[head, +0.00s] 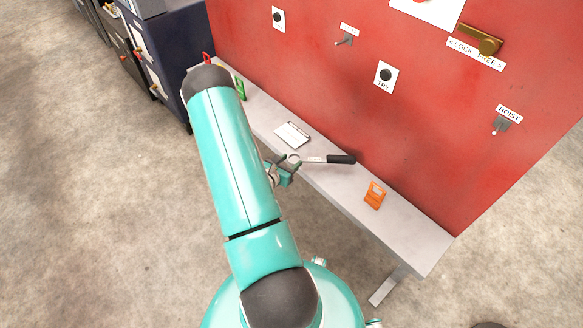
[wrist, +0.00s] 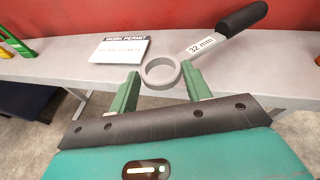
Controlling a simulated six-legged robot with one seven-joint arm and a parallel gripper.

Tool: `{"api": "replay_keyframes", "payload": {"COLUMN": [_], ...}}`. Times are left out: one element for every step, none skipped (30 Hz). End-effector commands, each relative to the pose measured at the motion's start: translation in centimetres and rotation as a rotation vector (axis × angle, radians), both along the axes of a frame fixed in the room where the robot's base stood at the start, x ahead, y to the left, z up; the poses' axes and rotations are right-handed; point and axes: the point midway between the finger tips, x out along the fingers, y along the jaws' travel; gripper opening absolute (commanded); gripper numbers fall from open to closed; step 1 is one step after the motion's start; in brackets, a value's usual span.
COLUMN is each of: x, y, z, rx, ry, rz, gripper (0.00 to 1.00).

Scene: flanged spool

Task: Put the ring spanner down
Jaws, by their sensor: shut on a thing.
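The ring spanner has a grey ring end (wrist: 161,73), a shank marked "32 mm" and a black handle (wrist: 241,18). My gripper (wrist: 160,88) is shut on the ring end, with one green finger on each side of it. In the head view the spanner (head: 327,159) points right from my gripper (head: 285,168), over or on the narrow grey bench (head: 328,183) along the red wall. I cannot tell whether the spanner touches the bench top. My arm hides part of the bench's left side.
A white work permit card (head: 292,134) lies on the bench left of the spanner. An orange item (head: 375,195) lies to its right, and a green item (head: 240,89) is at the far left end. The red wall (head: 330,70) carries switches and labels. The bench's right end is clear.

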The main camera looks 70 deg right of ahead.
Motion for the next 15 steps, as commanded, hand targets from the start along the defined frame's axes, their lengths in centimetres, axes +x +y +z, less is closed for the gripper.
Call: {"api": "replay_keyframes", "payload": {"x": [-0.1, -0.2, -0.2, -0.3, -0.4, -0.5, -0.6, -0.5, -0.5, -0.5, -0.5, -0.5, -0.5, -0.5, -0.4], "y": [-0.3, -0.5, -0.6, -0.8, -1.0, -1.3, -1.4, -1.3, -1.3, -1.3, -1.3, -1.3, -1.3, -1.3, -1.3], "z": [-0.3, -0.4, -0.6, -0.9, -1.1, -1.5, -2.0, -2.5, -3.1, -3.5, -3.9, -4.2, -4.4, -4.5, -4.6], "rx": [-0.002, -0.003, -0.003, -0.003, -0.002, -0.002, -0.002, -0.001, -0.001, -0.001, -0.002, -0.002, -0.002, -0.002, -0.003], "ry": [0.001, 0.001, 0.001, 0.001, 0.001, 0.001, 0.001, 0.001, 0.001, 0.002, 0.001, 0.001, 0.001, 0.001, 0.000], "rz": [-0.001, 0.000, 0.000, 0.000, 0.000, -0.001, -0.001, -0.001, 0.000, 0.002, 0.001, 0.001, 0.001, 0.001, 0.001], "gripper": [0.11, 0.11, 0.11, 0.11, 0.11, 0.11, 0.11, 0.11, 0.11, 0.11, 0.11, 0.11, 0.11, 0.11, 0.11]}}
